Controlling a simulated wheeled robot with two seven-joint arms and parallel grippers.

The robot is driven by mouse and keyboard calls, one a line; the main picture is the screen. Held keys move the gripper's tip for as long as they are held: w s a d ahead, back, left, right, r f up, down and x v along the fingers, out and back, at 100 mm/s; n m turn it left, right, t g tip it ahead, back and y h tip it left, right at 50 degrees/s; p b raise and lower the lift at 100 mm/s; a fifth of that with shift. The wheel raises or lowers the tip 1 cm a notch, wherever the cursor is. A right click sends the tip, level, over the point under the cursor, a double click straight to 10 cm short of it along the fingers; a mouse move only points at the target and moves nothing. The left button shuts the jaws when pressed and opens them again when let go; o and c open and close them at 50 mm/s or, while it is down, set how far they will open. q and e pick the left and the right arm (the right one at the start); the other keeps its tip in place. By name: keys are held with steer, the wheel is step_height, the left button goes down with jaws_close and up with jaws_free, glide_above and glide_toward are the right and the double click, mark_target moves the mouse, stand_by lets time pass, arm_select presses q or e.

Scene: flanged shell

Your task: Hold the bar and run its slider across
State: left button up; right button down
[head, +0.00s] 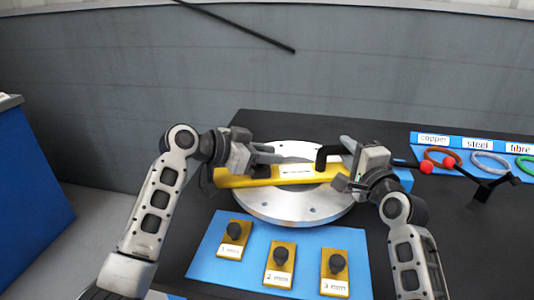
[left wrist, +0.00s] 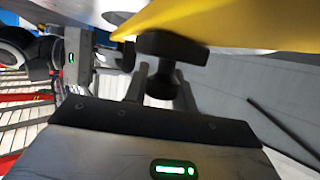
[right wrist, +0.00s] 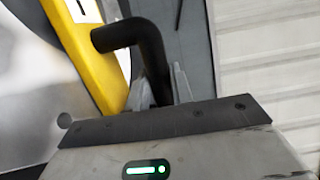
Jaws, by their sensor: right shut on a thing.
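A yellow bar (head: 240,180) with a white label lies across a round silver flange (head: 300,210). A black bent handle (head: 322,157) rises at its right end. My right gripper (head: 345,165) is shut on this handle, which also shows between its fingers in the right wrist view (right wrist: 150,50). My left gripper (head: 266,158) is at the bar's left part. In the left wrist view a black knob (left wrist: 170,45) sits against the yellow bar (left wrist: 220,20), its stem between the open fingers (left wrist: 161,85). I cannot tell whether the fingers touch the stem.
A blue mat (head: 210,255) in front carries yellow gauge blocks (head: 280,265) labelled 1 mm, 2 mm and 3 mm. Coloured rings (head: 490,160) lie at the right on blue strips labelled copper, steel and fibre. A black stand with red balls (head: 450,162) is right of my right arm.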

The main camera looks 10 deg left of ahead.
arm_select(q)
jaws_close()
arm_select(e)
steer(key=shift+r, duration=0.25)
arm_select(q)
steer(key=a, duration=0.2)
steer(key=s+a, duration=0.1)
steer(key=a, duration=0.1)
steer(key=s+a, duration=0.1)
steer(key=a, duration=0.1)
steer(key=shift+a, duration=0.4)
steer(key=shift+w, duration=0.1)
arm_select(e)
steer(key=shift+d, duration=0.1)
arm_select(q)
steer(key=o, duration=0.8)
jaws_free()
steer(key=v, duration=1.2)
